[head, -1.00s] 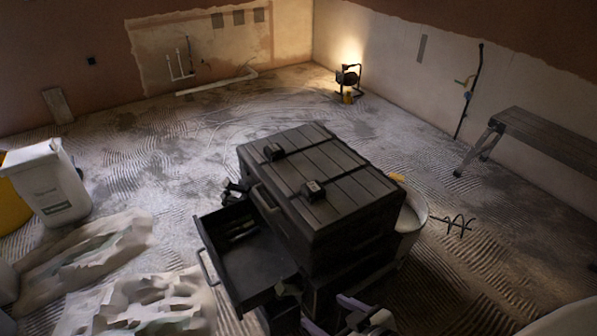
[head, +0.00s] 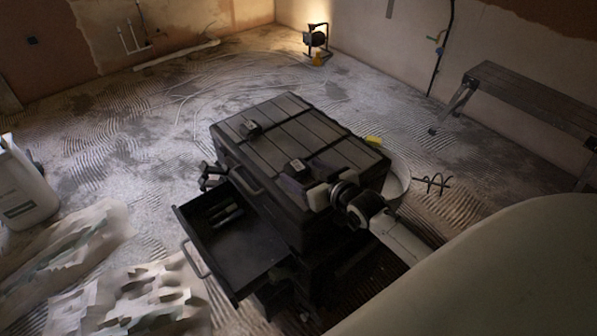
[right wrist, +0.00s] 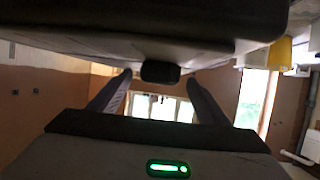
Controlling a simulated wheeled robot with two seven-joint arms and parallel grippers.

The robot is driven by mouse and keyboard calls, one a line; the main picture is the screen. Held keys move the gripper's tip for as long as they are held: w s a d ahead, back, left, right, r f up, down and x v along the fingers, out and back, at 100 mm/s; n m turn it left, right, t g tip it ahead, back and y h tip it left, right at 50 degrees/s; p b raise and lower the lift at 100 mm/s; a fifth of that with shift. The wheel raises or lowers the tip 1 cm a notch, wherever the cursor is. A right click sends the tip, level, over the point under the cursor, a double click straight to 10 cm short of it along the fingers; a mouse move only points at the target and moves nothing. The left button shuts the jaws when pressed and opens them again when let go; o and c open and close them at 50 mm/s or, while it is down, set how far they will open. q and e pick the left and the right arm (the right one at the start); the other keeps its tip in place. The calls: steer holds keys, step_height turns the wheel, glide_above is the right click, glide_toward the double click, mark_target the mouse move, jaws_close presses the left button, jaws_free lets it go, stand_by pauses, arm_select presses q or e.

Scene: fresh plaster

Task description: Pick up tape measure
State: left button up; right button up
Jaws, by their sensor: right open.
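I cannot make out a tape measure for certain. A dark toolbox (head: 300,130) stands in the middle of the head view, with two small black latch-like blocks on its lid. A small yellow object (head: 373,140) shows behind its right edge; I cannot tell what it is. An open drawer (head: 232,250) holds a few slim items. My right gripper (head: 303,180) is open and empty over the lid's front edge, close to the nearer block. In the right wrist view, a dark block (right wrist: 160,72) shows between the open fingers. My left gripper is not in view.
A pale bucket (head: 398,178) stands right of the toolbox, with a black spiral rod (head: 432,184) beyond it. A bench (head: 530,95) is at the right and a lit work lamp (head: 315,40) at the back. Crumpled sheets (head: 130,295) lie front left.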

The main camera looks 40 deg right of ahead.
mark_target(298, 167)
steer(key=x, duration=0.2)
steer(key=shift+w+f, duration=0.2)
steer(key=shift+w, duration=0.15)
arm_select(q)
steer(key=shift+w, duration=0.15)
arm_select(e)
steer(key=c, duration=1.3)
step_height(298, 167, up, 9)
steer(key=shift+f+p, duration=0.1)
steer(key=shift+p, duration=0.4)
steer(key=shift+r, duration=0.75)
steer(key=a+r+n, duration=0.1)
steer(key=a+r, duration=1)
steer(key=r, duration=0.2)
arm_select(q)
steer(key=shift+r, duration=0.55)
arm_select(e)
steer(key=shift+m, duration=0.4)
steer(key=s+a+r, duration=0.1)
steer(key=s+r, duration=0.2)
steer(key=s+a+r, duration=0.1)
steer(key=s+r, duration=0.2)
steer(key=r, duration=0.1)
steer(key=s+a+r, duration=0.2)
steer(key=s+r, duration=0.1)
steer(key=r, duration=0.1)
steer(key=shift+r, duration=0.1)
